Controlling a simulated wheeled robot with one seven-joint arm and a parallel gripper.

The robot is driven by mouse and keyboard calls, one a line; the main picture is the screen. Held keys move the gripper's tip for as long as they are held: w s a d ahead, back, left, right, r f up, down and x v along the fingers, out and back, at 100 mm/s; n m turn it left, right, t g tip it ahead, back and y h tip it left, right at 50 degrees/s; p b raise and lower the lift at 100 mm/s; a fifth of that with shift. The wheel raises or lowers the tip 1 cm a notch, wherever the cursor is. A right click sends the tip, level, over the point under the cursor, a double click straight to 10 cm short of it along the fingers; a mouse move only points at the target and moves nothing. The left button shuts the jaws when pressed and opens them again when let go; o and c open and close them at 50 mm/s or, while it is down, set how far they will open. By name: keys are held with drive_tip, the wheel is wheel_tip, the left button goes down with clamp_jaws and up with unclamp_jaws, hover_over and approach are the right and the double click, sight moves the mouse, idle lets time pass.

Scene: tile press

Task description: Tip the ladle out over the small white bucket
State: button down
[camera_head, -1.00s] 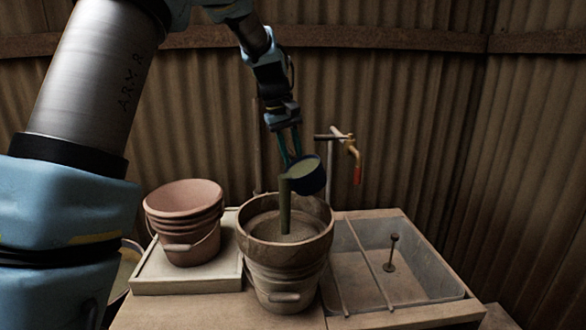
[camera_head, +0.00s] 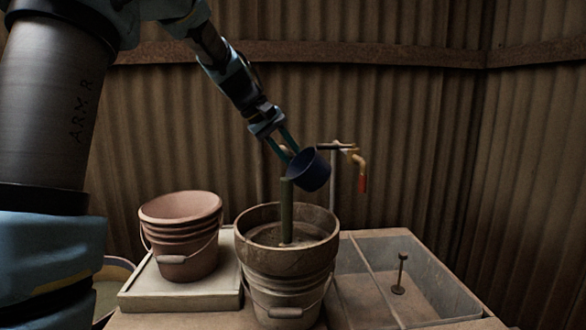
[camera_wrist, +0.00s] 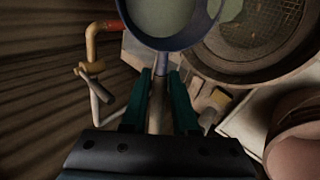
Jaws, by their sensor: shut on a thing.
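My gripper (camera_head: 286,149) is shut on the handle of a dark blue ladle (camera_head: 310,172). In the wrist view its two teal fingers (camera_wrist: 160,95) hold the handle, and the ladle's cup (camera_wrist: 165,42) shows greyish green inside. The ladle is strongly tilted, mouth to the left, above a brown, wide-rimmed vessel. A green stream (camera_head: 287,210) falls from its left lip into that vessel. A pale beige-white bucket (camera_head: 288,296) with a handle stands beneath the vessel, mostly covered by it. How much is left in the ladle cannot be told.
A stack of terracotta buckets (camera_head: 181,215) stands on a pale tray (camera_head: 180,301) at left. A grey, divided basin (camera_head: 432,290) holding a rod on a round foot lies right. A tap (camera_head: 358,160) stands close behind the ladle. The brown vessel's mesh (camera_wrist: 258,40) shows in the wrist view.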

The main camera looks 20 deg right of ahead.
drive_tip(key=shift+h+b, duration=0.4)
drive_tip(key=shift+b, duration=0.25)
drive_tip(key=h+b, duration=0.1)
drive_tip(key=b, duration=0.3)
drive_tip(key=shift+a+r+h, duration=0.2)
drive_tip(key=shift+a+h, duration=0.1)
drive_tip(key=shift+h, duration=0.1)
drive_tip(key=shift+a+r+h+b, duration=0.1)
drive_tip(key=shift+r+h+b, duration=0.25)
drive_tip(key=shift+b, duration=0.3)
idle(0.3)
drive_tip(key=y+p, duration=0.1)
drive_tip(key=p, duration=0.2)
drive_tip(key=shift+d+r+g, duration=0.2)
drive_tip(key=shift+g, duration=0.1)
drive_tip(key=y+p, duration=0.1)
drive_tip(key=p, duration=0.2)
drive_tip(key=shift+d+f+y, duration=0.15)
drive_tip(key=shift+f+y, duration=0.1)
drive_tip(key=shift+f, duration=0.15)
drive_tip(key=shift+p, duration=0.35)
drive_tip(key=shift+d+y+p, duration=0.1)
drive_tip(key=shift+y+p, duration=0.2)
drive_tip(key=shift+p, duration=0.15)
